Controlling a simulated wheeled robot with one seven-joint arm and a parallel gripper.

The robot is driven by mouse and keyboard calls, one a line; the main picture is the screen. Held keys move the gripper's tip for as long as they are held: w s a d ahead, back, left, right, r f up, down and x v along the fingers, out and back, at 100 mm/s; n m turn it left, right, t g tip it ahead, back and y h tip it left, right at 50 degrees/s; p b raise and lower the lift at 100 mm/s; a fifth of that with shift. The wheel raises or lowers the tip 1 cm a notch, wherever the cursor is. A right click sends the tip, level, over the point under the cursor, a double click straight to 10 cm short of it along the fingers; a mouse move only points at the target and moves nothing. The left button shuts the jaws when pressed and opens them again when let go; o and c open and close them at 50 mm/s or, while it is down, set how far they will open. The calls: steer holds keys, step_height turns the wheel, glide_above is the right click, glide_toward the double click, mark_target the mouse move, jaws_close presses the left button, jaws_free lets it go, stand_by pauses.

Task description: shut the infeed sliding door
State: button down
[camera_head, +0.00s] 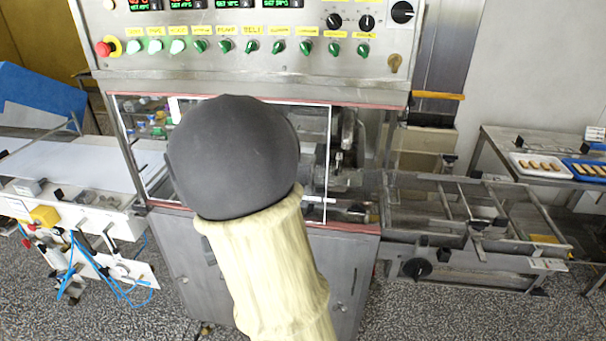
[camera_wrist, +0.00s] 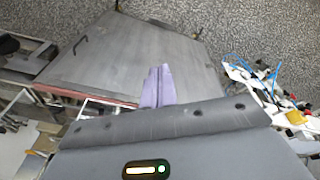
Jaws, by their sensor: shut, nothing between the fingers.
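The sliding door (camera_head: 328,150) is a clear panel with a thin white frame on the front of the steel machine. Its left and right edges show in the head view, and my arm hides much of its middle. To the right of its right edge, the machine's inside shows without a white frame. My gripper (camera_wrist: 157,86) shows in the wrist view as pale purple fingers, shut and empty, over the grey lower cabinet front. My arm hides it in the head view. Whether it touches the door cannot be told.
A control panel (camera_head: 260,47) with green switches and a red stop button is above the door. A white belt table (camera_head: 70,165) stands left, with blue hoses below. A metal rail frame (camera_head: 460,205) juts out right. Speckled floor is open in front.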

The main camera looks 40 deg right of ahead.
steer(key=w+d+r+m+g+h+p, duration=0.1)
steer(key=w+d+r+m+h+p, duration=0.1)
steer(key=w+d+r, duration=0.3)
steer(key=w+d+r+m+g+h+p, duration=0.1)
steer(key=w+d+r+m+h+p, duration=0.2)
steer(key=d+r, duration=0.5)
steer(key=w+d+h, duration=0.1)
steer(key=w+d, duration=0.1)
steer(key=d, duration=0.2)
steer(key=shift+w+d+r+m, duration=0.2)
steer(key=shift+d+r+m, duration=0.05)
steer(key=shift+d+m, duration=0.05)
steer(key=s+d+f+p, duration=0.2)
steer(key=d+f+p, duration=0.4)
steer(key=d+f, duration=0.2)
steer(key=shift+s+d, duration=0.35)
steer(key=shift+d, duration=0.15)
steer(key=shift+s, duration=0.1)
